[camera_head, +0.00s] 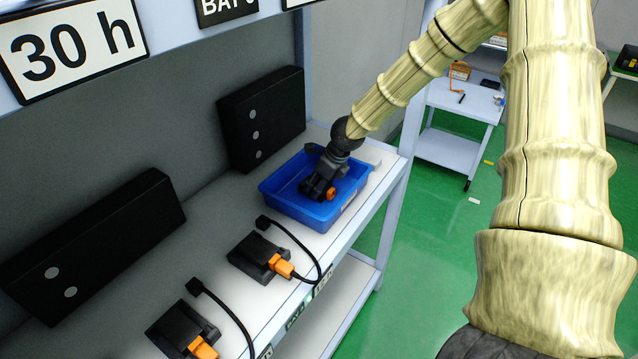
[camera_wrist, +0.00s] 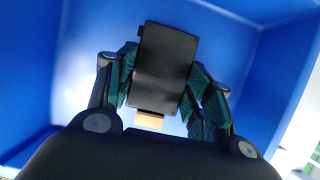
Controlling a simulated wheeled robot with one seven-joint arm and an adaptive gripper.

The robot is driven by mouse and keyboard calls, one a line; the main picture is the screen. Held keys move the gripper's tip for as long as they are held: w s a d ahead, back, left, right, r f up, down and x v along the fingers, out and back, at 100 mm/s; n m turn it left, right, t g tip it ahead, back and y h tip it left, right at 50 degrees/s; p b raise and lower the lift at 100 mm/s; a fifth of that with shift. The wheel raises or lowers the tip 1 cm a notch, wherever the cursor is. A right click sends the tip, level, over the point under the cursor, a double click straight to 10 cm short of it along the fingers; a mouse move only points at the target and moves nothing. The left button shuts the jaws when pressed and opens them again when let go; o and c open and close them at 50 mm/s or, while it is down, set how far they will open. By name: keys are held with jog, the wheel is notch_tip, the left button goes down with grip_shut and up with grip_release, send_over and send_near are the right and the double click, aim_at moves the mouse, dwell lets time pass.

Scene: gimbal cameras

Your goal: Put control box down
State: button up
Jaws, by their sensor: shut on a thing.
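My gripper (camera_head: 322,187) reaches down into a blue tray (camera_head: 348,215) on the shelf. In the wrist view my gripper (camera_wrist: 163,75) is shut on a dark control box (camera_wrist: 165,60), with one finger on each side of it. An orange part shows at the box's lower end in the wrist view and beside the fingers in the head view. The blue tray (camera_wrist: 285,80) surrounds the box in the wrist view. I cannot tell whether the box touches the tray floor.
Two black devices with orange plugs and cables, one nearer (camera_head: 185,330) and one farther (camera_head: 258,257), sit on the shelf (camera_head: 215,210) in front of the tray. Two large black boxes (camera_head: 262,118) (camera_head: 95,245) stand against the back panel. A small trolley (camera_head: 455,105) stands beyond the shelf.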

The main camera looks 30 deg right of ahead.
jog(key=shift+f, duration=0.1)
jog(key=o, duration=1.1)
jog(key=b+v, duration=0.2)
jog(key=v, duration=1)
jog(key=shift+s, duration=0.15)
